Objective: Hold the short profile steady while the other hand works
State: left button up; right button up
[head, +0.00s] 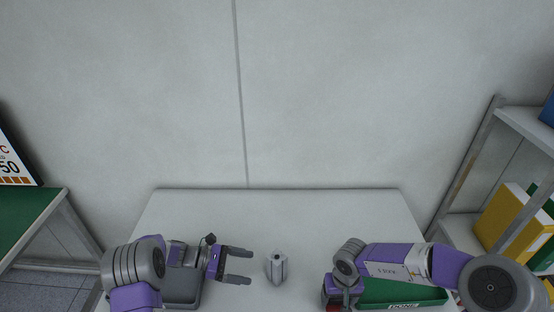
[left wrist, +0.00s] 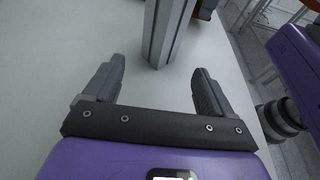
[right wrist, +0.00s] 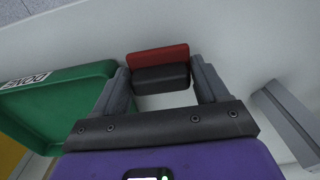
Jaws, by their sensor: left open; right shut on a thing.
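The short profile (head: 277,268) is a grey slotted metal post standing upright on the table, right of my left gripper (head: 238,266). My left gripper is open and empty, its fingers pointing towards the profile without touching it. In the left wrist view the profile (left wrist: 166,32) stands just beyond the gap between the fingertips (left wrist: 158,78). My right gripper (right wrist: 160,80) is shut on a red and black block (right wrist: 160,72), right of the profile in the head view. The profile (right wrist: 291,118) also shows at the right of the right wrist view. The block is mostly hidden in the head view.
A green tray (right wrist: 55,112) labelled DONE lies on the white table (head: 300,210) beside my right gripper. A grey tray (head: 182,286) is partly under my left arm. The back of the table is clear, up to a wall. A shelf with binders (head: 500,215) stands at right.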

aim_at(273, 272)
pick_arm(q)
jog(key=b+x, duration=0.1)
jog(key=x, duration=0.8)
jog(key=shift+s+d+f+b, duration=0.1)
jog(key=shift+d+f+b, duration=0.05)
jog(key=shift+d+b, duration=0.25)
pick_arm(e)
jog(key=shift+s+f, duration=0.1)
jog(key=shift+f, duration=0.75)
pick_arm(q)
jog(key=c, duration=0.7)
jog(key=shift+o, duration=0.2)
